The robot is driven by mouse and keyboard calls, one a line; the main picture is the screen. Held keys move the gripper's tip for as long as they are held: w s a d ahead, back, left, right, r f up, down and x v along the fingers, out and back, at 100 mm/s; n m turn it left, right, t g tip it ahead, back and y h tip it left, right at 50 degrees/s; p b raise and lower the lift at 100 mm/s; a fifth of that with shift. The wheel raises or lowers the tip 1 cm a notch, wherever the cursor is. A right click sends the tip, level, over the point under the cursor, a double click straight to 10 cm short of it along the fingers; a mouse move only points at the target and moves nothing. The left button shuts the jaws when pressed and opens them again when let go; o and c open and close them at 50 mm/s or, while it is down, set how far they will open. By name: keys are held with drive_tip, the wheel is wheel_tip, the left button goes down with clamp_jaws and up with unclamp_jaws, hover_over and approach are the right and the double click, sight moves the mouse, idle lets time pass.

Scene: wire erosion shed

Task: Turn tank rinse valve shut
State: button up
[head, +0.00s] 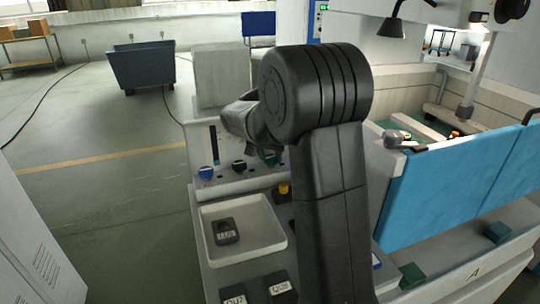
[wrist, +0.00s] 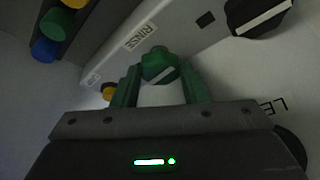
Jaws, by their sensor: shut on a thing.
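The tank rinse valve is a green knob (wrist: 158,66) with a white pointer line, beside a label reading RINSE (wrist: 140,37) in the wrist view. The pointer slants from lower left to upper right. My gripper (wrist: 161,74) has its two green fingers shut on the knob, one on each side. In the head view a green patch (head: 270,157) shows at the panel below my wrist. I cannot tell there whether it is knob or finger, and my arm hides much of that area.
A black knob (wrist: 258,16) with a white line sits to the right of the valve. On the panel in the head view are a blue knob (head: 206,172) and a black knob (head: 239,166). A white tray (head: 268,237) lies in front. A blue tank panel (head: 440,185) stands at right.

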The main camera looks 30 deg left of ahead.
drive_tip(key=o, duration=0.7)
drive_tip(key=shift+r, duration=0.1)
drive_tip(key=v, duration=1.3)
drive_tip(key=shift+s+r, duration=0.25)
drive_tip(key=shift+r, duration=0.05)
drive_tip(key=shift+o, duration=0.2)
